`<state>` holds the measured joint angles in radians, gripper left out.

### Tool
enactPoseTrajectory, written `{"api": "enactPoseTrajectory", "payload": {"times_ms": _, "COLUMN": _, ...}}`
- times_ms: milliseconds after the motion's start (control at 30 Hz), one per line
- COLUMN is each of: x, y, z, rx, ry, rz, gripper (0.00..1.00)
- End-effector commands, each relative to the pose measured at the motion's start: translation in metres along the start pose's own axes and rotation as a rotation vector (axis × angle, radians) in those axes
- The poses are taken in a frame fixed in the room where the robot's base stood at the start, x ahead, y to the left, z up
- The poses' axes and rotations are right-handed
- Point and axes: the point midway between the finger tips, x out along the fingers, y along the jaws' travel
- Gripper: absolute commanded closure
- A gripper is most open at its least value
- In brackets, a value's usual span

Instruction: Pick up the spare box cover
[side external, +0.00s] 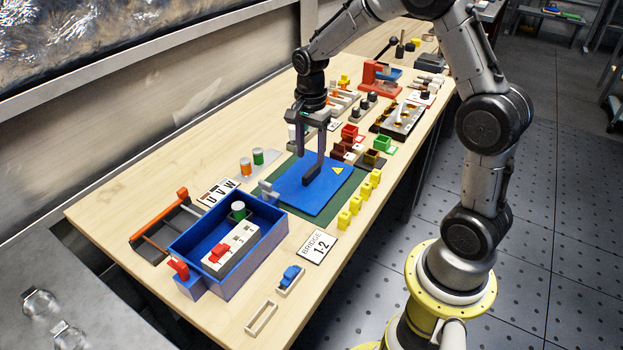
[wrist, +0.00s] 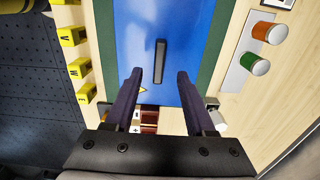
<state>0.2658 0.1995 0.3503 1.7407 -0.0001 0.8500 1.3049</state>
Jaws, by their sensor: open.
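The spare box cover (side external: 305,198) is a flat blue plate with a yellow warning triangle, lying on a green mat (side external: 345,203). A dark bar handle (side external: 312,173) stands on its middle. In the wrist view the blue cover (wrist: 200,40) fills the centre, with the handle (wrist: 160,62) running lengthwise. My gripper (side external: 311,158) is over the cover, pointing down, open and empty. In the wrist view the fingertips of my gripper (wrist: 159,74) lie on either side of the handle's near end, with gaps on both sides. The exact height above the handle is unclear.
A blue open box (side external: 205,237) stands to the front left, with a terminal block inside. Yellow markers (side external: 356,204) line the mat's right side. Orange and green cylinders (side external: 252,160) stand to its left. Small coloured blocks (side external: 352,132) crowd behind the cover.

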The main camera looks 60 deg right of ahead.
Motion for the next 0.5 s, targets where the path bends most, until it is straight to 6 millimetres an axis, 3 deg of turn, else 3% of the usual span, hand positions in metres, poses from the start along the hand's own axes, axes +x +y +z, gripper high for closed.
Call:
{"api": "enactPoseTrajectory", "payload": {"times_ms": 300, "x": 0.043, "y": 0.002, "z": -0.001, "rx": 0.000, "ry": -0.001, "rz": 0.004, "gripper": 0.45}}
{"api": "enactPoseTrajectory", "payload": {"times_ms": 500, "x": 0.047, "y": 0.001, "z": -0.001, "rx": 0.000, "ry": 0.000, "rz": 0.001, "gripper": 0.45}}
